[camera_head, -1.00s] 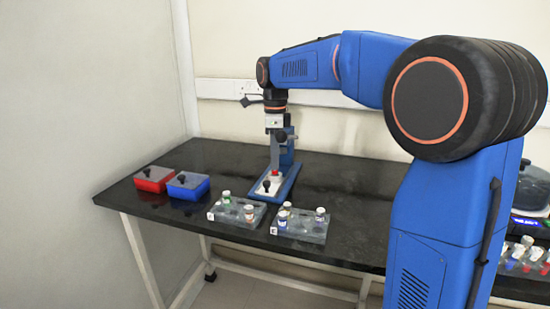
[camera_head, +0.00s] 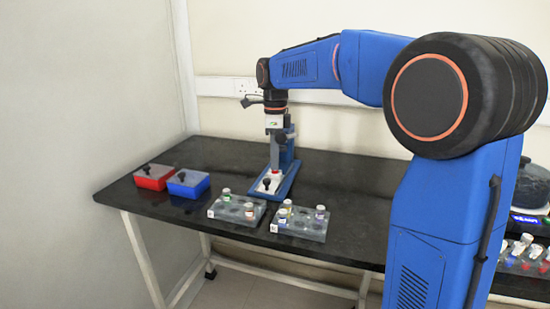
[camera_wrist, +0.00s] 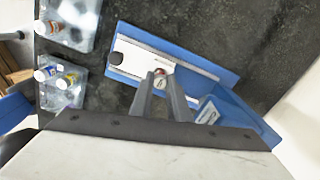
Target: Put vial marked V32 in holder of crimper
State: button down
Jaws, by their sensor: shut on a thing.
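My gripper (camera_wrist: 161,77) is shut, its two fingers converging over the crimper in the wrist view. A small round thing with a reddish top (camera_wrist: 160,71) shows at the fingertips. I cannot tell whether it is the held vial or a part of the crimper, and no V32 marking is readable. The crimper (camera_head: 284,176) has a blue base, a pale plate and a black knob; it also shows in the wrist view (camera_wrist: 225,75). In the head view my gripper (camera_head: 277,134) is above the plate, in front of the crimper's upright. The holder itself is not clearly visible.
Two clear racks, left (camera_head: 236,216) and right (camera_head: 300,232), hold several capped vials in front of the crimper. A red box (camera_head: 153,182) and a blue box (camera_head: 187,188) stand to the left. The black table (camera_head: 340,175) is clear to the crimper's right.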

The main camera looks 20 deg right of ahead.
jog(key=shift+f, duration=0.35)
jog(key=c, duration=1.6)
grip_release()
jog(key=shift+o, duration=0.6)
jog(key=shift+o, duration=1)
jog(key=shift+r, duration=3)
